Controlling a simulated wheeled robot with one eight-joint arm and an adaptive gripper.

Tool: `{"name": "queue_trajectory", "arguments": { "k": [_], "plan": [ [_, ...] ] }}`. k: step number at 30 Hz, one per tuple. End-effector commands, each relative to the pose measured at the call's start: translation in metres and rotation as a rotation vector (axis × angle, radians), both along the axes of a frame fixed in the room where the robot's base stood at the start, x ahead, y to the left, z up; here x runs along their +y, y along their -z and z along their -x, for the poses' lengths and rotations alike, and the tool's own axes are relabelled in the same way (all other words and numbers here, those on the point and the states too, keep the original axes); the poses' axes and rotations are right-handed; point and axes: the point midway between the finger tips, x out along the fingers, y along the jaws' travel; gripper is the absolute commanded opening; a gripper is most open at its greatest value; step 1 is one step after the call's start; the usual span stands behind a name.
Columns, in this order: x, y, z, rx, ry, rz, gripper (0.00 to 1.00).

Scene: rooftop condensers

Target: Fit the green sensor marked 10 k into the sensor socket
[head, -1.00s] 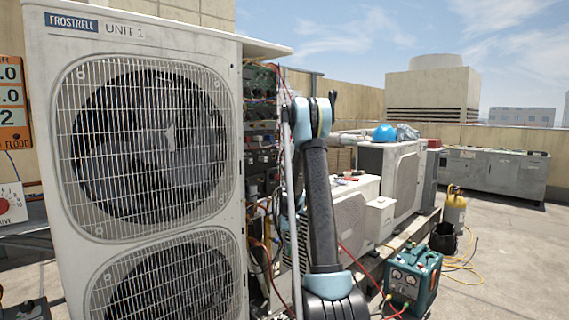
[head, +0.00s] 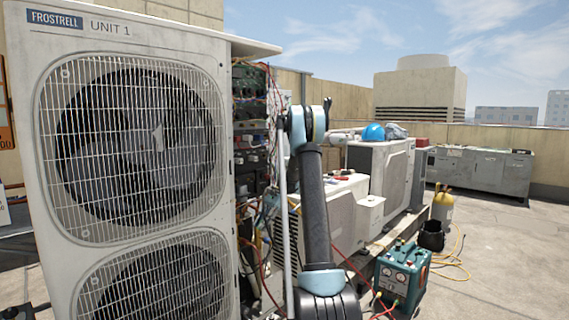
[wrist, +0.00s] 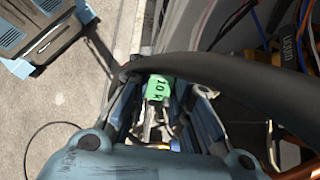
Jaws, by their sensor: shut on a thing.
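The green sensor marked 10 k (wrist: 159,88) shows in the wrist view, between the two fingers of my gripper (wrist: 160,110). My gripper is shut on it, and the mark faces the camera. A dark hose or cable crosses the wrist view just above the sensor and hides part of the fingers. In the head view the end of my arm is behind the open side of the Unit 1 condenser, so the gripper and sensor are hidden there. I cannot make out the sensor socket in any view.
The Unit 1 condenser (head: 140,150) fills the left of the head view. Its open side bears wiring and boards (head: 252,130). Loose wires (wrist: 290,35) also hang at the right of the wrist view.

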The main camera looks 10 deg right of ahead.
Motion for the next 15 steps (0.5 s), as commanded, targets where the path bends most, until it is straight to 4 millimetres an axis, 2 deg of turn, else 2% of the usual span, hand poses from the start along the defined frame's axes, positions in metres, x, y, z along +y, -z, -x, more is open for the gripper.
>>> {"name": "queue_trajectory", "arguments": {
  "k": [7, 15],
  "plan": [
    [0.000, -0.061, -0.015, 0.089, 0.477, -0.259, 0.00],
    [-0.015, -0.142, -0.031, 0.046, 0.970, -0.608, 0.00]
  ]
}}
